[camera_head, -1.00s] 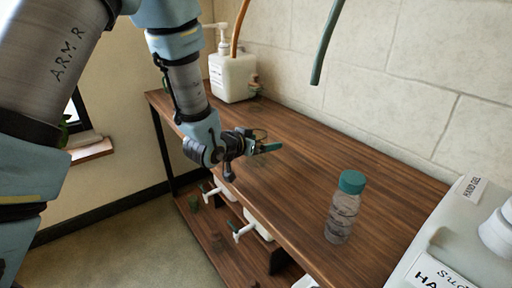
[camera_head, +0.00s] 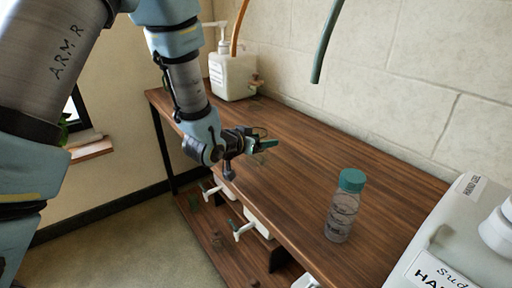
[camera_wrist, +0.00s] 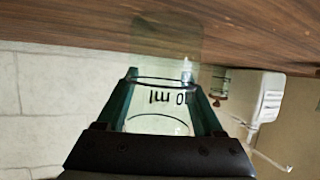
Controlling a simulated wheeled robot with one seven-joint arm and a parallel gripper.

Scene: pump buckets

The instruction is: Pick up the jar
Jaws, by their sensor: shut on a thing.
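My gripper (camera_head: 262,143) is over the left part of the brown wooden shelf top (camera_head: 290,170). It is shut on a clear see-through jar (camera_wrist: 160,108) with dark lettering ending in "ml". In the wrist view the jar sits between the two teal fingers of my gripper (camera_wrist: 162,78), its lettering upside down. In the head view the jar is barely visible around the fingers. I cannot tell whether its base touches the wood.
A clear bottle with a teal lid (camera_head: 344,208) stands upright at the shelf's right. A white pump container (camera_head: 232,76) stands at the far left end, and a large white labelled container (camera_head: 455,245) at the near right. A green hose (camera_head: 328,42) hangs above. The shelf's middle is clear.

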